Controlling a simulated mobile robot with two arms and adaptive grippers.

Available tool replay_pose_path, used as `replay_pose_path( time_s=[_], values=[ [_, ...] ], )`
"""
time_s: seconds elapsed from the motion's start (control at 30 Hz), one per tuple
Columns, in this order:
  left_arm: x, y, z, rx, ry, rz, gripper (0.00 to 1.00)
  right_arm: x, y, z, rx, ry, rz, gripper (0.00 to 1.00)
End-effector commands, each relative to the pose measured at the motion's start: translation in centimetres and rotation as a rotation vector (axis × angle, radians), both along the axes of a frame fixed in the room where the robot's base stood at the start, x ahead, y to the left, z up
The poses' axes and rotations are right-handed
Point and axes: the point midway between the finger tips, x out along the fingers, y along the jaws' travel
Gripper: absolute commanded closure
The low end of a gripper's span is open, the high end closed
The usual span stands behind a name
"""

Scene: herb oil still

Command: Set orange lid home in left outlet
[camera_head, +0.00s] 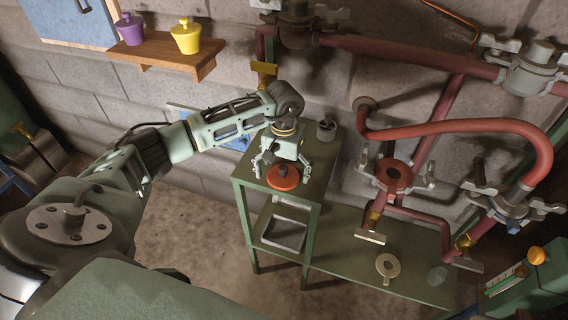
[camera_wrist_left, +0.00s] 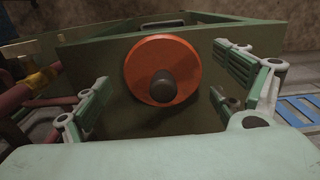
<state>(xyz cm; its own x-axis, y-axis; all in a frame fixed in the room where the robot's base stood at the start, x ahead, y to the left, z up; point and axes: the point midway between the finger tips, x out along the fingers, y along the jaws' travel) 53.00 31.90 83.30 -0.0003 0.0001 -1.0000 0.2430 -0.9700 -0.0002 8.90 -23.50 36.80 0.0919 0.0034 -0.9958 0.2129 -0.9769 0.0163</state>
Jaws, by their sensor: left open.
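The orange lid (camera_head: 283,183) lies on the top of the green stand (camera_head: 318,185). In the left wrist view the lid (camera_wrist_left: 140,77) shows its round orange face and a dark knob in the middle. My left gripper (camera_head: 282,174) is over the lid with its fingers spread to either side. In the left wrist view both fingers stand apart from the lid and hold nothing. The left outlet (camera_head: 393,174), a red flanged mouth with grey clamps, is to the right of the stand. No lid shows on it. My right gripper is not in view.
A grey cup (camera_head: 326,130) stands on the stand behind the lid. Red pipes (camera_head: 480,128) arch at the right. A wooden shelf (camera_head: 165,52) with pots is at upper left.

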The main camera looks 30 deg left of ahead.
Motion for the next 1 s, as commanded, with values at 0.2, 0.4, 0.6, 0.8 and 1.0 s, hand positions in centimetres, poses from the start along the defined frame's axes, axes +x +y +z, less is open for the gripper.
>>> replay_pose_path(
  time_s=[0.2, 0.4, 0.6, 0.8, 1.0],
  values=[
    [0.01, 0.00, -0.09, 0.000, 0.000, 0.001, 0.11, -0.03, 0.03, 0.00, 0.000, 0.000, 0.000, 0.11],
    [0.01, 0.00, -0.08, 0.000, 0.000, 0.001, 0.26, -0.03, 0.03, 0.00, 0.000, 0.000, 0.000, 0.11],
    [0.00, -0.01, -0.08, -0.001, 0.000, 0.001, 0.44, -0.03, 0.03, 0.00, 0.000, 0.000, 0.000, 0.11],
    [-0.05, -0.05, -0.16, -0.001, 0.002, 0.000, 0.61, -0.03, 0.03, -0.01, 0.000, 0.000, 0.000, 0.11],
    [-0.17, -0.11, -0.37, -0.001, 0.005, -0.001, 0.79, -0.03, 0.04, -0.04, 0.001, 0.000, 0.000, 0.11]
  ],
)
